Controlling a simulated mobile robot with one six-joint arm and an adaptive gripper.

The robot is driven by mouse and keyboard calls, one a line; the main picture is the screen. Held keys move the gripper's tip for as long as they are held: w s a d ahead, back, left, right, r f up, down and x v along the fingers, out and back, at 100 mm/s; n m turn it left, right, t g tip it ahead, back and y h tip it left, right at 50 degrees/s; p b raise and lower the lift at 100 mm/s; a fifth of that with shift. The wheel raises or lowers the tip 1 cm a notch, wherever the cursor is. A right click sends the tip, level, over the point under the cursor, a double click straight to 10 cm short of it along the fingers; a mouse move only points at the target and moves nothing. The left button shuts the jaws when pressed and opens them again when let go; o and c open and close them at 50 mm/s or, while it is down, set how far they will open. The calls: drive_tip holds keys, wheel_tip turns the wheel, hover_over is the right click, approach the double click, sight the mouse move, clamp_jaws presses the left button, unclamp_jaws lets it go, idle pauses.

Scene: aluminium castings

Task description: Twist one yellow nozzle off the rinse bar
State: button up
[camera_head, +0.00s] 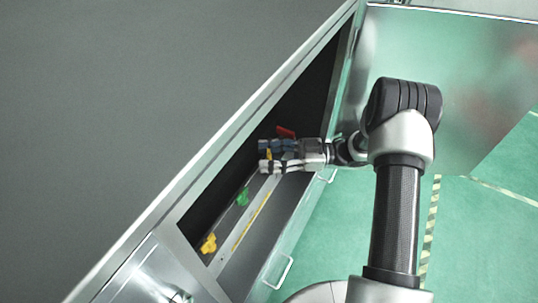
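In the head view, a yellow nozzle (208,243) sits at the near end of the opening in a grey metal cabinet, clear of my gripper. My gripper (266,157) reaches into the opening from the right, its two fingers pointing left and apart. A small yellow piece (269,154) shows between the fingers; it looks like another nozzle, mostly hidden by them. Whether the fingers touch it cannot be seen. A pale strip (226,262) runs lengthwise in the opening; I cannot tell whether it is the rinse bar.
A green piece (242,197) sits between the near yellow nozzle and my gripper. A red piece (285,132) lies just beyond my gripper. The cabinet's edge (170,203) borders the opening on the left. Handles (279,272) stick out at the right. Green floor is free farther right.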

drive_tip(key=shift+o, duration=1.1)
